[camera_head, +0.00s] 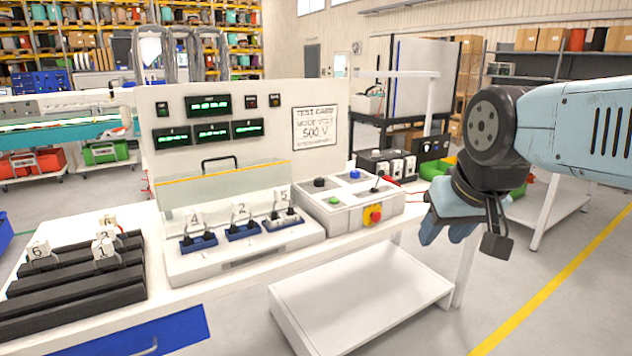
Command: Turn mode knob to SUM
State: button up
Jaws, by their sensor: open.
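A light grey control box (350,208) stands on the bench right of the test fixture. On its sloped top are a black knob (320,183), a blue button (355,174), a green button (335,200) and a small black lever (376,190). A label reading SUM cannot be made out, and I cannot tell which control is the mode knob. The black knob's setting is too small to read. My gripper (466,238) hangs open and empty to the right of the box, apart from it.
A red stop button on yellow (373,215) is on the box's front. A black slotted rack (75,285) is at left. A dark instrument (433,148) stands behind. Floor at right is clear.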

aim_at(318, 182)
jog(key=u, duration=0.2)
jog(key=i, duration=1.45)
jog(key=z, duration=0.5)
